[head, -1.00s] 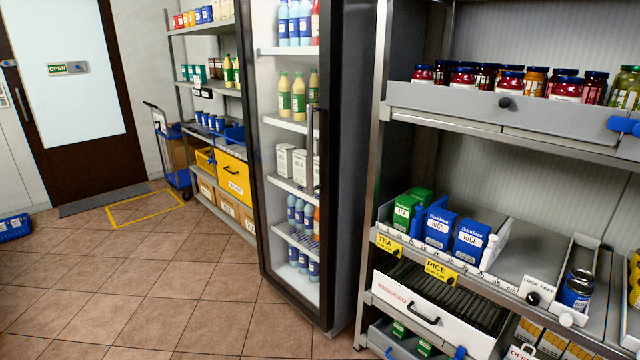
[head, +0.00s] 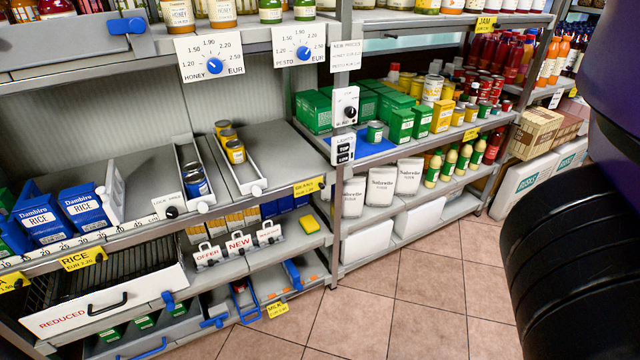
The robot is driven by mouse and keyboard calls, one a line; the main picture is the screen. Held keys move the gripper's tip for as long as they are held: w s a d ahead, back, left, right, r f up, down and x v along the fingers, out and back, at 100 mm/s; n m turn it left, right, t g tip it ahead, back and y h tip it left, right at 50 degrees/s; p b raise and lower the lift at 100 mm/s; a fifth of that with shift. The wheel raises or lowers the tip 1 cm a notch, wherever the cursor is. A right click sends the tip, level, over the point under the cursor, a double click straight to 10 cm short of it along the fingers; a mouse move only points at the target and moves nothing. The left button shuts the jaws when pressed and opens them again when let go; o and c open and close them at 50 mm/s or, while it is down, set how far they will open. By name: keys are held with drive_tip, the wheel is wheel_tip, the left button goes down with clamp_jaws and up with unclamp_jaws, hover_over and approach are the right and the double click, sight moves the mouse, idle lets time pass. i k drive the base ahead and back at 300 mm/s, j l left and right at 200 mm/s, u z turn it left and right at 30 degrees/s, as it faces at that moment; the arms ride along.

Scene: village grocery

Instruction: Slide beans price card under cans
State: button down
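The yellow beans price card (head: 306,187) is on the front edge of the middle shelf, right of the narrow can trays. Yellow cans (head: 235,151) stand in the right-hand tray (head: 246,181), toward its back. Blue cans (head: 196,184) stand in the left-hand tray (head: 179,150), nearer its front. The card sits to the right of the yellow cans' tray, apart from the cans. My gripper is not in view; only dark parts of my arm show at the right edge.
Blue rice boxes (head: 85,207) and a yellow rice card (head: 83,259) are at left. A white dial block (head: 170,207) marked LOCK stands beside the trays. Honey (head: 208,60) and pesto (head: 304,45) dial panels hang above. Tiled floor (head: 420,290) is clear at lower right.

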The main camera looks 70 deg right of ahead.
sight(307, 187)
drive_tip(key=z, duration=1.4)
drive_tip(key=l, duration=0.1)
